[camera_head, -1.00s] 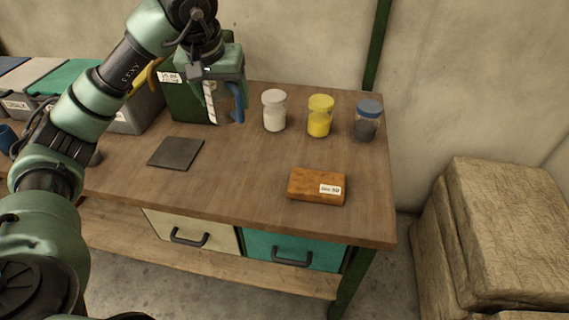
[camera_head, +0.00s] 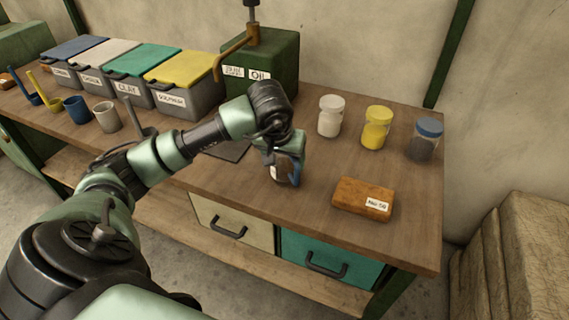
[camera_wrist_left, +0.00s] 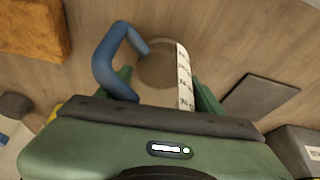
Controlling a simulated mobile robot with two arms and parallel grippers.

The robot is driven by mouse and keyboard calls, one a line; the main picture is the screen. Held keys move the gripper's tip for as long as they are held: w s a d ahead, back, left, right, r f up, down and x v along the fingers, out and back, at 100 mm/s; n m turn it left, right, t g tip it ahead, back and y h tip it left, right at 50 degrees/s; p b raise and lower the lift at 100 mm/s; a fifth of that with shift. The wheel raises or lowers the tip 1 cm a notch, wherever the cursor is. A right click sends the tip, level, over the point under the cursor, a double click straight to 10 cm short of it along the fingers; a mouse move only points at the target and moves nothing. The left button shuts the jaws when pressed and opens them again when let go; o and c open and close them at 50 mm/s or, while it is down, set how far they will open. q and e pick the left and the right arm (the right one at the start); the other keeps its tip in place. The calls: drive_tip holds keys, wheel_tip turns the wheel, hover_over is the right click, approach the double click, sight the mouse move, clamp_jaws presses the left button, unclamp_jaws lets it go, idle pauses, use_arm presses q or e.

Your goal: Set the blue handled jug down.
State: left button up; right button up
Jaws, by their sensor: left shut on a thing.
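The blue handled jug (camera_head: 286,173) is a clear vessel with a blue handle and a white label strip. It is over the wooden table (camera_head: 325,220), left of the orange block. My left gripper (camera_head: 284,153) is shut on it from above. In the left wrist view the jug (camera_wrist_left: 157,68) sits between the fingers of my left gripper (camera_wrist_left: 163,88), with its blue handle to the left. I cannot tell whether its base touches the table. A dark square mat (camera_head: 232,151) lies behind my arm, partly hidden. My right gripper is not in view.
An orange block (camera_head: 355,199) is right of the jug. A white jar (camera_head: 330,116), a yellow jar (camera_head: 376,128) and a blue-lidded jar (camera_head: 424,139) stand behind.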

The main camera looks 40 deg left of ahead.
use_arm(q)
drive_tip(key=shift+f, duration=0.95)
drive_tip(key=shift+f, duration=0.15)
drive_tip(key=o, duration=1.5)
drive_tip(key=shift+c, duration=0.2)
drive_tip(key=shift+s+r, duration=0.1)
drive_tip(key=shift+r, duration=0.5)
drive_tip(key=v, duration=1.1)
drive_tip(key=shift+s+d, duration=0.1)
